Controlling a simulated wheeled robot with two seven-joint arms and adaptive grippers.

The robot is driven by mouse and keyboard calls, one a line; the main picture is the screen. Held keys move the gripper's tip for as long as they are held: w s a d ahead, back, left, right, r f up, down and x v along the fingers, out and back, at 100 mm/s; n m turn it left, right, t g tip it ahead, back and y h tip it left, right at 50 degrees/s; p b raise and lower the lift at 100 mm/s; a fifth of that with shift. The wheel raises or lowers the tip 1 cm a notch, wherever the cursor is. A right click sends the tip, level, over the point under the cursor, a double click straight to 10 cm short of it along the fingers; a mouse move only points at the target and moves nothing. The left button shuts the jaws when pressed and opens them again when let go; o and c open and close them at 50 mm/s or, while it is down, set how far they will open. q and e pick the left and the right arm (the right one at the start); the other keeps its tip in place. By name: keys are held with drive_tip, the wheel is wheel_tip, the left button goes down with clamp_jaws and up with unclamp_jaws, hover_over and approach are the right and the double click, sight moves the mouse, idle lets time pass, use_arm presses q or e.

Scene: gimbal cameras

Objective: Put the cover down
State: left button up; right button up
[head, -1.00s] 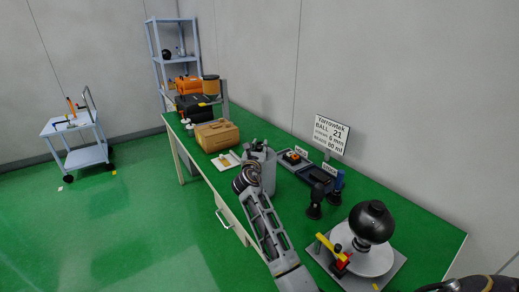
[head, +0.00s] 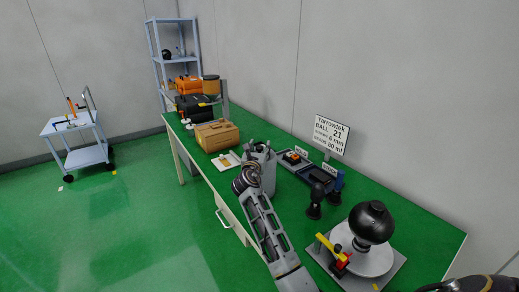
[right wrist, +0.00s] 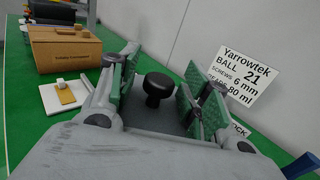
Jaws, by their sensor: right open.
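My right gripper (head: 259,147) is over the green bench, its arm coming up from the bottom middle. In the right wrist view its green-padded fingers (right wrist: 158,82) are spread open. A black round knob (right wrist: 158,86) stands between them, with a gap visible on each side. The knob seems to rise from a grey surface (right wrist: 160,119), which may be the cover; its edges are mostly hidden by my gripper. In the head view the knob cannot be made out. My left gripper is not in view.
A cardboard box (head: 217,135) and white tile (head: 226,161) lie left of the gripper. Dark trays (head: 318,176), a sign (head: 331,134), a black-capped ball on a white disc (head: 372,222) and a red-yellow clamp (head: 338,256) are to its right.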

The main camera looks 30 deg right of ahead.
drive_tip(key=shift+s+a, duration=0.2)
drive_tip(key=shift+s, duration=0.05)
drive_tip(key=shift+p+v, duration=0.75)
drive_tip(key=shift+v, duration=0.35)
drive_tip(key=shift+p+v, duration=0.4)
drive_tip(key=shift+v, duration=0.55)
drive_tip(key=shift+s+a+r, duration=0.1)
drive_tip(key=shift+s+a, duration=0.1)
drive_tip(key=shift+s, duration=0.1)
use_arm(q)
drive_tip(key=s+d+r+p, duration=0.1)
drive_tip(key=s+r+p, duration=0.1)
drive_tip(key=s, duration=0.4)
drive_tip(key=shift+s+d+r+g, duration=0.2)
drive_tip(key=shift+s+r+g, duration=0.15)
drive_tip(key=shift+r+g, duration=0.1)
use_arm(e)
drive_tip(key=v, duration=0.6)
